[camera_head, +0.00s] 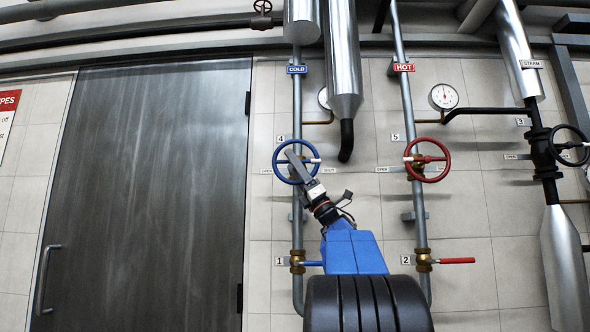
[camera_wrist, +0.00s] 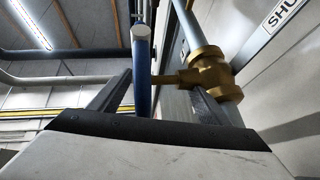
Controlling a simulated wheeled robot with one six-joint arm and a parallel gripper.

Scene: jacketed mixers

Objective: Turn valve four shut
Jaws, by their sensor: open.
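Valve four is a blue handwheel (camera_head: 276,163) on the cold pipe, below a small "4" plate (camera_head: 281,138). A white mark on its rim is at the right, near the "SHUT" label (camera_head: 329,170); an "OPEN" label (camera_head: 266,170) is at the left. My gripper (camera_head: 293,155) is at the wheel and covers part of it. In the wrist view the wheel (camera_wrist: 142,75) shows edge-on between the two open fingers of my gripper (camera_wrist: 160,85), with its brass valve body (camera_wrist: 208,72) behind the right finger. Whether the fingers touch the wheel cannot be told.
A red handwheel (camera_head: 445,161) marked 5 is on the hot pipe to the right. Lever valves 1 (camera_head: 297,261) and 2 (camera_head: 424,261) are lower down. A silver jacketed pipe (camera_head: 342,60) hangs between the two pipes. A black handwheel (camera_head: 570,145) is at the far right.

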